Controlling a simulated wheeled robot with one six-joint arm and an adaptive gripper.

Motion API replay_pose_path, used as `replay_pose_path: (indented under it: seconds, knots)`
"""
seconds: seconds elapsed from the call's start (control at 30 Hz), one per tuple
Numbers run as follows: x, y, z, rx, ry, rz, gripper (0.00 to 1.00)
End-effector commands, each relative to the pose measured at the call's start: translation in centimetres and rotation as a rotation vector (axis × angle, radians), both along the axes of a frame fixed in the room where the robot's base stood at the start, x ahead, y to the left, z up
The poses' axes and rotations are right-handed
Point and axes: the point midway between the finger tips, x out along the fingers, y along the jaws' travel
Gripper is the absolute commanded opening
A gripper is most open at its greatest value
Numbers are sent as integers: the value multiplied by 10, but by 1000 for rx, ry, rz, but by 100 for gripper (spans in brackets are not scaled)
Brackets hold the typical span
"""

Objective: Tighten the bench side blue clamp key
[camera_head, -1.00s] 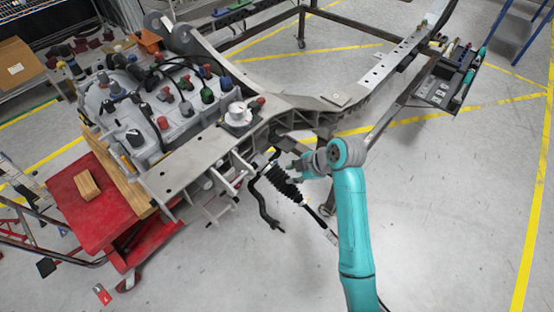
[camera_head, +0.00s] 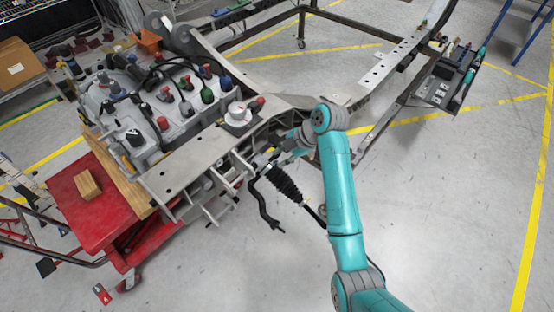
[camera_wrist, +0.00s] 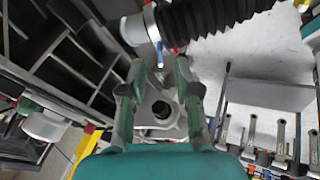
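A small blue piece (camera_wrist: 159,52), which looks like the blue clamp key, shows in the wrist view below the light collar at the end of a black ribbed bellows (camera_wrist: 215,14). My gripper (camera_wrist: 160,66) is open there, with one finger on each side and a gap between them. The blue piece lies just beyond the fingertips, roughly in line with the gap. I cannot tell whether they touch. In the head view, my gripper (camera_head: 279,153) is beside the upper end of the bellows (camera_head: 284,184), under the chassis rail. The key is too small to make out there.
The grey chassis rail (camera_head: 190,165) runs close above and left of my gripper. A black bent bar (camera_head: 264,207) hangs beside the bellows. A red cart (camera_head: 92,205) stands at the left. The floor on the right is open, with a tool tray (camera_head: 445,85) on the frame.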

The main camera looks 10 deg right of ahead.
Motion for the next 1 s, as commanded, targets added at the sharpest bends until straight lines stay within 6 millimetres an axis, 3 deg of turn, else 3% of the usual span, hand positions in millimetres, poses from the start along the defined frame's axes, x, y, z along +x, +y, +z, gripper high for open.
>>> replay_pose_path:
  seconds: [0.2, 0.6, 0.73, 1.0]
  knots:
    - [7, 11, -22, 0, 1, 0, 32]
    - [9, 14, -27, -1, 0, -1, 32]
    - [9, 14, -27, -1, 0, -1, 2]
    - [9, 14, -27, 0, 0, -3, 0]
